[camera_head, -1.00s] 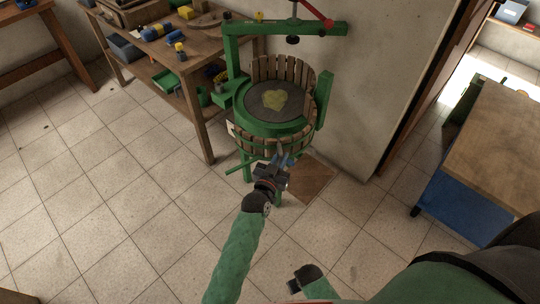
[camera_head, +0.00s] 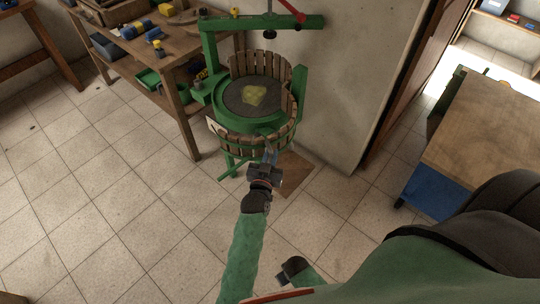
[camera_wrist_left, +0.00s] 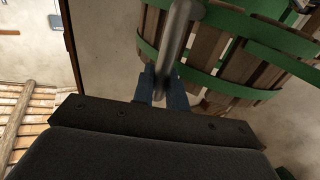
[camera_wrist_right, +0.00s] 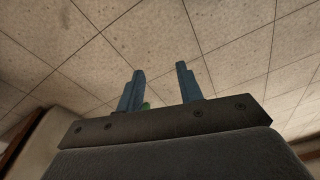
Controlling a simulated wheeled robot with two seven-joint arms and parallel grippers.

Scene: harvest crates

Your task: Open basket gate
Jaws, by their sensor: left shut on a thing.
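The slatted wooden basket (camera_head: 250,142) with green hoops stands in a green press frame (camera_head: 208,50). My left gripper (camera_head: 269,156) is at the basket's front right side. In the left wrist view, the blue fingers (camera_wrist_left: 162,88) are shut on a grey metal bar (camera_wrist_left: 176,40), with the slats and green hoops (camera_wrist_left: 225,55) just beyond. I cannot tell how far the gate stands from the basket. My right gripper (camera_head: 290,268) is low near my body; its fingers are apart and empty in the right wrist view (camera_wrist_right: 160,88).
A wooden workbench (camera_head: 185,58) with tools stands left of the press. A wall (camera_head: 345,90) is close behind and right of it. A wood-topped cabinet (camera_head: 480,130) stands at the right. The tiled floor (camera_head: 110,190) at the left is clear.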

